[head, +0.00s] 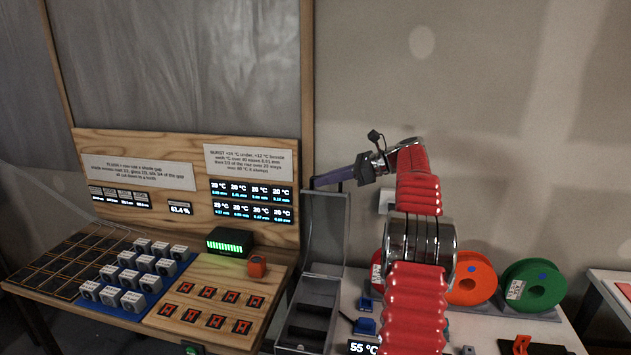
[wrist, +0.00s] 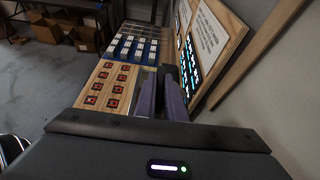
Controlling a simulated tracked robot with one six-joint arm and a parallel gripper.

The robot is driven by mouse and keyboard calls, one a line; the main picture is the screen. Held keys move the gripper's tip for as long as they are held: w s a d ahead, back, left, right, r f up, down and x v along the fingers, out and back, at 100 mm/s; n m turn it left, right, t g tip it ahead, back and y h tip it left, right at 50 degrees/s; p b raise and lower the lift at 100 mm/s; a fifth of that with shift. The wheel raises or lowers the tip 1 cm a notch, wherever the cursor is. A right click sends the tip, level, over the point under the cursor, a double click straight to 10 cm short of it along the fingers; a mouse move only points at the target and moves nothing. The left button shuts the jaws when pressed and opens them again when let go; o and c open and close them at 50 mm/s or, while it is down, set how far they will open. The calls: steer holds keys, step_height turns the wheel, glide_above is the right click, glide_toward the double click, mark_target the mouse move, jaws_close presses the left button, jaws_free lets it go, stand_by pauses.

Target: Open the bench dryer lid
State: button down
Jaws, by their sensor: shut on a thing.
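The bench dryer (head: 308,316) is a grey box in the middle of the head view. Its lid (head: 325,228) stands upright at the back, and the dark inside of the box shows. My gripper (head: 314,183) reaches in from the right with its purple fingers at the top edge of the lid. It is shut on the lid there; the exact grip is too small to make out. In the wrist view my gripper (wrist: 161,78) shows its two purple fingers close together, and what lies between them is mostly hidden.
An orange spool (head: 478,278) and a green spool (head: 540,285) stand right. A wall is close behind.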

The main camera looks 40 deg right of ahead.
steer(key=shift+w+d+f, duration=0.1)
steer(key=shift+d+f, duration=0.05)
steer(key=shift+d, duration=0.25)
steer(key=shift+a, duration=0.1)
steer(key=c, duration=1.8)
jaws_free()
steer(key=shift+w+a, duration=0.1)
steer(key=shift+c, duration=0.2)
steer(key=shift+r, duration=0.2)
steer(key=v, duration=1.3)
steer(key=shift+s+d, duration=0.25)
steer(key=shift+d, duration=0.05)
